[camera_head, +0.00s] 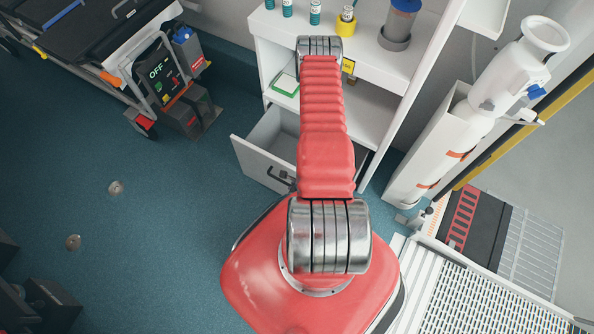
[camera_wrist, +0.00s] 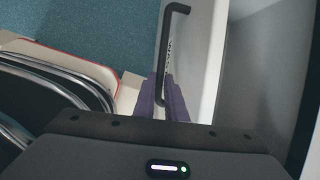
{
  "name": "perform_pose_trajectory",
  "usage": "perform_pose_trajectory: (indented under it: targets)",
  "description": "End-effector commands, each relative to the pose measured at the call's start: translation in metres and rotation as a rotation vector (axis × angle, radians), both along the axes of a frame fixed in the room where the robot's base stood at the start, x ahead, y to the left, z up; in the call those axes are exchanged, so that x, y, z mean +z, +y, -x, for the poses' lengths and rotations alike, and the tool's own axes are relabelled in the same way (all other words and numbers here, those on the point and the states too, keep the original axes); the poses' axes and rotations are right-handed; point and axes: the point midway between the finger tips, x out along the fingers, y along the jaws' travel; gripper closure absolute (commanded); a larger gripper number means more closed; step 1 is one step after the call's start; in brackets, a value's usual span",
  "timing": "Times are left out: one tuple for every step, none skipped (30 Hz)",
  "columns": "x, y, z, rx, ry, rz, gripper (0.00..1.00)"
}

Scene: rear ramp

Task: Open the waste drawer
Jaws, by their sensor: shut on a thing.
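The waste drawer (camera_head: 262,160) is a light grey drawer at the bottom of the white cabinet. It stands partly open, and its inside shows from above. Its black bar handle (camera_head: 280,175) is on the drawer front, partly covered by my arm. In the wrist view the handle (camera_wrist: 164,45) runs down between the purple fingers of my gripper (camera_wrist: 168,100), which are shut on it. The pale drawer front (camera_wrist: 203,50) is just right of the fingers. In the head view my gripper is hidden under my red arm.
The white cabinet (camera_head: 368,105) has bottles and a yellow pot (camera_head: 346,22) on top. A stretcher (camera_head: 85,40) and a monitor unit (camera_head: 175,85) stand at the upper left. A white gas cylinder (camera_head: 490,90) and a ramp (camera_head: 450,280) are at the right. The blue floor at left is mostly clear.

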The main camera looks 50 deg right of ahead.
Motion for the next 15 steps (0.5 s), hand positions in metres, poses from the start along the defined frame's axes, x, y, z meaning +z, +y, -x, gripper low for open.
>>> perform_pose_trajectory:
  targets:
    - [0.0016,-0.002,-0.0068,0.01,-0.015,0.008,1.0]
    - [0.0019,-0.002,-0.0071,0.01,-0.016,0.008,1.0]
    - [0.0021,-0.0023,-0.0074,0.011,-0.018,0.01,1.0]
    - [0.0024,-0.0024,-0.0076,0.011,-0.019,0.009,1.0]
    - [0.0025,-0.0026,-0.0079,0.011,-0.02,0.01,1.0]
    - [0.0027,-0.0027,-0.008,0.011,-0.021,0.01,1.0]
    - [0.0029,-0.003,-0.0081,0.011,-0.021,0.011,1.0]
    - [0.0029,-0.0032,-0.0083,0.011,-0.021,0.011,1.0]
    - [0.0031,-0.0034,-0.0084,0.011,-0.021,0.012,1.0]
    - [0.0033,-0.0035,-0.0086,0.011,-0.022,0.012,0.87]
    - [0.0034,-0.0037,-0.0085,0.01,-0.022,0.011,0.85]
    - [0.0033,-0.0038,-0.008,0.009,-0.021,0.011,0.82]
    - [0.0032,-0.0037,-0.0075,0.009,-0.02,0.011,0.8]
    - [0.0031,-0.0036,-0.007,0.008,-0.019,0.01,0.78]
    - [0.003,-0.0034,-0.0063,0.006,-0.018,0.01,0.75]
